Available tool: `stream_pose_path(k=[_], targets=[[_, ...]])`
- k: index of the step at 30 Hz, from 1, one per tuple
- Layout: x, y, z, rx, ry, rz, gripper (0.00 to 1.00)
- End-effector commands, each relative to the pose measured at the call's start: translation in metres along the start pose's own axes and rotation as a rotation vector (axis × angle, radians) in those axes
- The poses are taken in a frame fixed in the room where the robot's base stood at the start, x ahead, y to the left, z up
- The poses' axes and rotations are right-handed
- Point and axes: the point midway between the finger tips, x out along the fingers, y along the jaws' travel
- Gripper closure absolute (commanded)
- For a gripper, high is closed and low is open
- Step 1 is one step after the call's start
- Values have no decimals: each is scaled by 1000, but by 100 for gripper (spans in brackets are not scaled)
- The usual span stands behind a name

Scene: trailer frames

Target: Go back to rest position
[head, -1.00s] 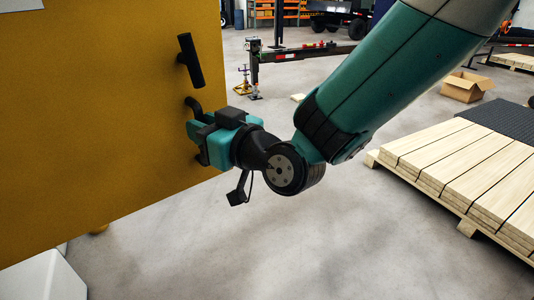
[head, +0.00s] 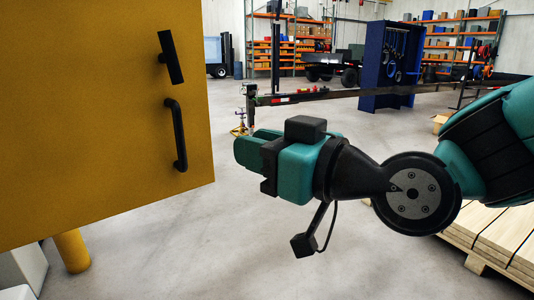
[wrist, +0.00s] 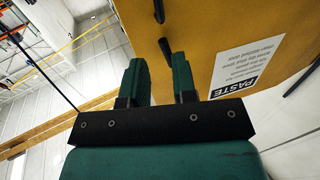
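My gripper (head: 250,155) is teal and black and hangs in the air, to the right of the yellow cabinet's edge in the head view. In the wrist view my gripper (wrist: 159,62) has its two teal fingers apart, with nothing held between them. The black curved handle (head: 178,135) on the cabinet stands clear of the fingers in the head view. My arm is bent and reaches in from the right.
The yellow cabinet (head: 90,90) fills the left side, with a second black handle (head: 171,57) above. A lumber pallet (head: 490,235) lies at the lower right. A blue tool rack (head: 390,65) stands far back. The middle floor is open.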

Motion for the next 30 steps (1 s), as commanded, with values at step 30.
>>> stream_pose_path(k=[30], targets=[[-227, -8, 127, 472, -1301, 86, 74]])
